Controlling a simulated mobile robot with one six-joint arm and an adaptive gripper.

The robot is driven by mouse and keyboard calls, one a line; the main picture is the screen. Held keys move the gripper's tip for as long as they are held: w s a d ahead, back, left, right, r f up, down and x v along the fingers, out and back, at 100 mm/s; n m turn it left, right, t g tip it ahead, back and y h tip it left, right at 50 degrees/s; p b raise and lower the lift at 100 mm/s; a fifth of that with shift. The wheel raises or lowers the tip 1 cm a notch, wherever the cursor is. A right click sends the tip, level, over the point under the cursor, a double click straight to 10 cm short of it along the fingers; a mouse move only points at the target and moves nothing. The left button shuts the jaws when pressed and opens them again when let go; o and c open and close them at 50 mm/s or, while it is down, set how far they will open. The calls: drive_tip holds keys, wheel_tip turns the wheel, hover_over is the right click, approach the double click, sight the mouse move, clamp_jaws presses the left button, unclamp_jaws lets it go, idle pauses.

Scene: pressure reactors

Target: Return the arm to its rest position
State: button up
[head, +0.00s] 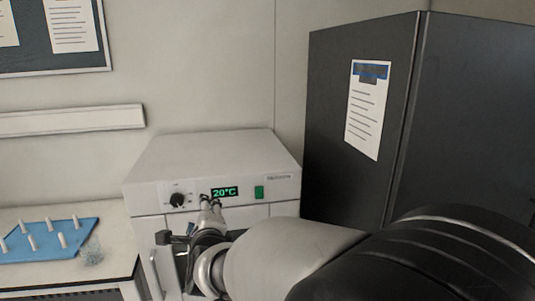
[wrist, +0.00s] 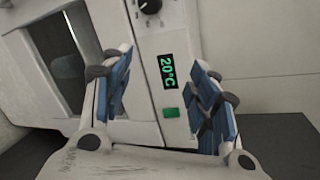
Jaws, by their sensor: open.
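My gripper (wrist: 160,95) is open and empty, with its two blue-padded fingers spread apart in the wrist view. In the head view my arm reaches in from the lower right, and the gripper (head: 208,205) is in front of a white oven-like unit (head: 215,155). The unit's front panel also shows in the wrist view (wrist: 145,60), turned on its side, behind and between the fingers. Its display (head: 224,192) reads 20°C in green, with a black knob (head: 177,199) to the left and a green switch (head: 259,192) to the right. My arm hides part of the unit's lower front.
A dark cabinet (head: 360,60) with a paper sheet (head: 366,110) stands at the right, close to my arm. At the left, a bench (head: 110,215) carries a blue rack (head: 45,245) with several white pegs. A noticeboard (head: 30,60) and white rail (head: 70,120) are on the wall.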

drive_tip(key=s+d+n+g+h, duration=0.1)
drive_tip(key=s+d+n+g, duration=0.1)
drive_tip(key=s+d+n, duration=0.6)
drive_tip(key=s+d+n+g+h, duration=0.1)
drive_tip(key=s+d+n+g, duration=0.3)
drive_tip(key=d, duration=0.6)
drive_tip(key=s+d+f+n+g+h, duration=0.1)
drive_tip(key=s+d+f+n, duration=0.1)
drive_tip(key=s+d, duration=0.2)
drive_tip(key=s+d+f+n+g+h, duration=0.1)
drive_tip(key=s+d+f+n, duration=0.1)
drive_tip(key=s, duration=0.8)
drive_tip(key=s+d+f+n+g+h, duration=0.1)
drive_tip(key=s+d+n, duration=0.2)
drive_tip(key=s+d, duration=0.4)
drive_tip(key=shift+s+f+g, duration=0.3)
drive_tip(key=shift+s+f, duration=0.1)
drive_tip(key=shift+s, duration=0.1)
drive_tip(key=shift+d, duration=0.1)
drive_tip(key=shift+c, duration=0.5)
